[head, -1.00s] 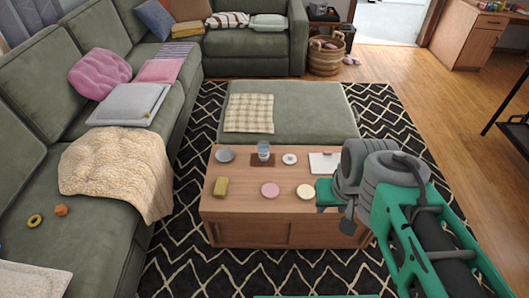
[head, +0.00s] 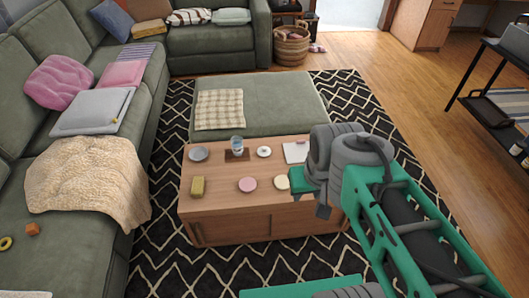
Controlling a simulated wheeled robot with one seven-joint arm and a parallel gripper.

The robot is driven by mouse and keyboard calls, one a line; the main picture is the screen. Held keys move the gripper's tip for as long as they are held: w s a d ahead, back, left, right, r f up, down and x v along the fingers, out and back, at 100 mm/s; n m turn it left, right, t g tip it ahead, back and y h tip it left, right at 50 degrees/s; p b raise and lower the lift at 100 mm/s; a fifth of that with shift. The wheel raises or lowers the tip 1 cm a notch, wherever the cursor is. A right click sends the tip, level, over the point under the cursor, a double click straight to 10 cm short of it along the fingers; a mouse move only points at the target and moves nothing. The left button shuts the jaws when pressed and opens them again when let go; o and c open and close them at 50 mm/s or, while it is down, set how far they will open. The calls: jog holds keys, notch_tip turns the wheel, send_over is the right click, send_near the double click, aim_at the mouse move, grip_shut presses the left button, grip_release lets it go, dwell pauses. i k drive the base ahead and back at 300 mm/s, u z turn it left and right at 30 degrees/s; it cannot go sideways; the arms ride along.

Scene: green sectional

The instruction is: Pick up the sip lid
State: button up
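A small white round piece with a darker middle (head: 264,152), which looks like the sip lid, lies flat near the back of the wooden coffee table (head: 230,226). It is right of a clear glass (head: 237,145) that stands on a brown mat. My gripper (head: 308,195) is at the table's right side, in front and to the right of the lid, and apart from it in the picture. The arm and wrist hide the table's right end. The fingers are too hidden to tell whether they are open or shut.
The table also holds a grey dish (head: 198,154), a yellow block (head: 198,187), a pink disc (head: 248,184), a cream disc (head: 282,182) and a white pad (head: 295,152). A green ottoman (head: 285,105) stands behind it. A sofa is left; open wooden floor is right.

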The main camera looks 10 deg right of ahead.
aim_at(263, 151)
jog(key=z, duration=1.15)
jog(key=i, duration=1.15)
jog(key=u, duration=2.9)
